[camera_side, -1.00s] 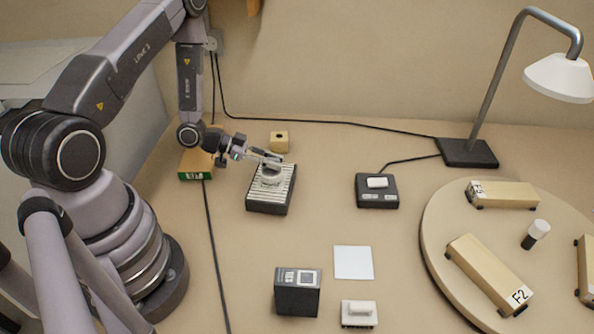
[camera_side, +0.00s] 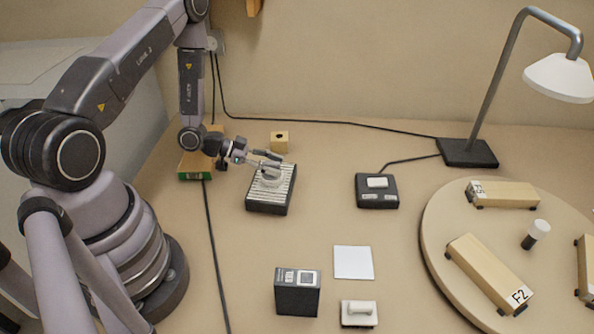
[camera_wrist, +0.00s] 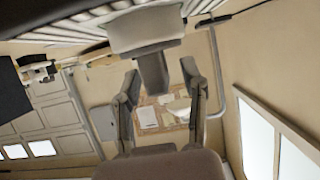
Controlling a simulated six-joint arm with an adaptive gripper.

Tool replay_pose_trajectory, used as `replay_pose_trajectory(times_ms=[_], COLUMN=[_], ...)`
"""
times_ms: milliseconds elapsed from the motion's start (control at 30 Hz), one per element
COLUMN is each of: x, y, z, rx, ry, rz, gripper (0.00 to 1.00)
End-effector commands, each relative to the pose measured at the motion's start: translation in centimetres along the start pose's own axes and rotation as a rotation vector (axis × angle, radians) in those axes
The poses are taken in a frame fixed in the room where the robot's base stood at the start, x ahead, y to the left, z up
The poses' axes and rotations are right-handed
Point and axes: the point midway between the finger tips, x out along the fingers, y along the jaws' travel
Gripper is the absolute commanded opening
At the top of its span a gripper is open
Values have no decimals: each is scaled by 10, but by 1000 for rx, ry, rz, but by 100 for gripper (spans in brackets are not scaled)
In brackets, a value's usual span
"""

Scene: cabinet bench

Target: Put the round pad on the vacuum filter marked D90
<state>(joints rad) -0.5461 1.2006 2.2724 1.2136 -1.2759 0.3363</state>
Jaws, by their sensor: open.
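A pale round pad (camera_side: 271,181) lies on the ribbed top of a dark box (camera_side: 256,209), left of centre in the side view. In the wrist view the pad (camera_wrist: 146,30) fills the top middle, against the ribbed surface (camera_wrist: 60,32), and a grey stem (camera_wrist: 152,74) sticks out from it. My gripper (camera_side: 268,162) is open at the pad, and its fingertips (camera_wrist: 159,80) are apart on either side of the stem's end. I cannot read a D90 mark on any box.
A black switch box (camera_side: 377,199) and a lamp (camera_side: 468,152) stand to the right. A labelled dark box (camera_side: 297,300), a white sheet (camera_side: 353,262) and a white-handled block (camera_side: 358,313) are in front. A turntable (camera_side: 437,240) holds wooden blocks.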

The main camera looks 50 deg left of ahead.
Motion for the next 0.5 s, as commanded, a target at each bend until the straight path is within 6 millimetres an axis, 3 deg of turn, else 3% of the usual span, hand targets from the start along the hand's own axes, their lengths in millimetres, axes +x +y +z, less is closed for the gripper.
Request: replay_pose_trajectory(times_ms=[167,500], x=[-21,-94], y=[-2,-1], z=[-2,-2], rx=[-1,0], ry=[0,0], rz=[-6,-6], gripper=[42,42])
